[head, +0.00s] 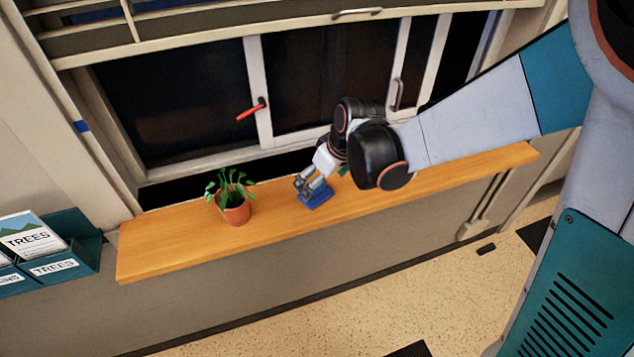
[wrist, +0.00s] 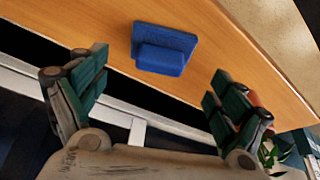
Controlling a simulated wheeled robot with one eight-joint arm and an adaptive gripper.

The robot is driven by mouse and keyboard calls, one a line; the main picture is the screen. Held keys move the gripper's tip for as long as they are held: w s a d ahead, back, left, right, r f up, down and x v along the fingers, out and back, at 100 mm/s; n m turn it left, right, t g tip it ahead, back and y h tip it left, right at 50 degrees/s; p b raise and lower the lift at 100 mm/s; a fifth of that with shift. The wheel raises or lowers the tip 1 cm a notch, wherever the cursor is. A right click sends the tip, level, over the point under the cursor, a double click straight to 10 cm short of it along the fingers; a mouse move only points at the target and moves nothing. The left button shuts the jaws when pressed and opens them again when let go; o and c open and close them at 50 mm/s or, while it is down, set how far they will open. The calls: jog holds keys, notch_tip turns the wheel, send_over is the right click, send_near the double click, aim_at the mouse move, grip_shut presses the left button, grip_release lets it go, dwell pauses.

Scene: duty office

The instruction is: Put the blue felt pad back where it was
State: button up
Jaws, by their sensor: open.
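The blue felt pad (head: 317,197) lies on the wooden sill, to the right of the potted plant. In the wrist view the pad (wrist: 166,48) shows a flat blue base with a raised blue block on it. My gripper (head: 308,186) is just above and beside the pad. In the wrist view my gripper (wrist: 160,85) is open and empty, with its green-padded fingers wide apart. The pad appears ahead of the fingertips, between them across the picture, and not gripped. Part of the pad is hidden by the fingers in the head view.
A potted plant (head: 235,208) stands on the wooden sill (head: 165,243) left of the gripper. The window (head: 330,85) with a red handle (head: 251,110) is behind. A small blue patch (head: 81,126) is on the left frame. The sill's right part looks clear.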

jog(key=s+d+r+m+t+h+p, duration=0.1)
jog(key=s+d+r+m, duration=0.1)
jog(key=s+d+r, duration=0.4)
jog(key=s+d+r+m+t, duration=0.1)
jog(key=s+d+r, duration=0.25)
jog(key=r, duration=0.35)
jog(key=s+d+r+m+t+h, duration=0.1)
jog(key=s+d+m, duration=0.3)
jog(key=s, duration=0.5)
jog(key=shift+s+d+r+m+t+h, duration=0.35)
jog(key=shift+d+r, duration=0.3)
jog(key=shift+d, duration=0.25)
